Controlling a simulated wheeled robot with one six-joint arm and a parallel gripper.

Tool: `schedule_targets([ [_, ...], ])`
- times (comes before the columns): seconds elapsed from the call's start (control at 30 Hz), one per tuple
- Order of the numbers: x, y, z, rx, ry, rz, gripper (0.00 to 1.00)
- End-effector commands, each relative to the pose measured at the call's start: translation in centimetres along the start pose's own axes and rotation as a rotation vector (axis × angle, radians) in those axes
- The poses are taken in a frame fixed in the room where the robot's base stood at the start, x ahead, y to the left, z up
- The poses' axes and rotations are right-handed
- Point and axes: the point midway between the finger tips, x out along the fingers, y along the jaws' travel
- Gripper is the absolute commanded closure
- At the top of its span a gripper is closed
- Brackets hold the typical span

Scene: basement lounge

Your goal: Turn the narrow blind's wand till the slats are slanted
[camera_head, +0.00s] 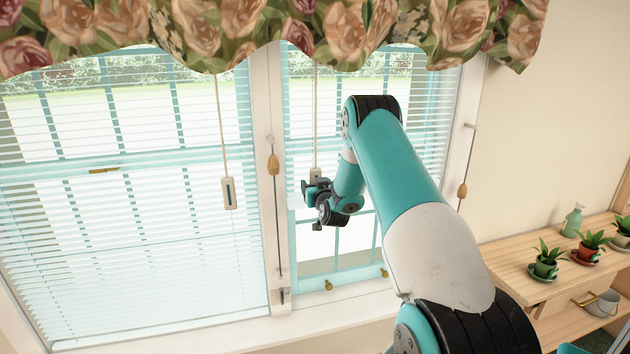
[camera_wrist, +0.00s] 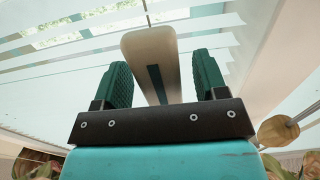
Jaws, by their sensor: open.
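The narrow blind (camera_head: 428,120) hangs in the right-hand window. Its thin slats show gaps, with the garden visible through them. Its wand hangs from under the valance and ends in a cream handle (camera_head: 315,174) with a dark slot. The handle also shows in the wrist view (camera_wrist: 150,55), tilted, between my gripper's two green fingers. My gripper (camera_head: 312,203) is open around the handle, with a visible gap to the right finger. The left finger is close to it; contact is unclear. My arm hides part of the narrow blind.
The wide blind (camera_head: 120,220) on the left has its own handle (camera_head: 229,193). Wooden cord knobs hang on the middle post (camera_head: 273,165) and right frame (camera_head: 462,191). A floral valance (camera_head: 250,30) spans the top. A wooden shelf (camera_head: 520,262) with potted plants stands at right.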

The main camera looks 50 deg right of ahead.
Motion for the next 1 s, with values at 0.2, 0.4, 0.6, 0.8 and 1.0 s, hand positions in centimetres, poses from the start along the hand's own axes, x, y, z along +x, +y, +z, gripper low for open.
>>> schedule_targets([
  [0.2, 0.14, 0.02, 0.06, 0.000, 0.000, 0.001, 0.34],
  [0.4, 0.13, 0.01, 0.04, 0.000, 0.000, 0.000, 0.64],
  [0.6, 0.12, 0.01, 0.04, 0.000, 0.000, 0.000, 0.83],
  [0.8, 0.14, 0.07, 0.31, 0.000, 0.002, -0.013, 0.83],
  [1.0, 0.14, 0.15, 0.86, 0.000, 0.004, -0.060, 0.83],
])
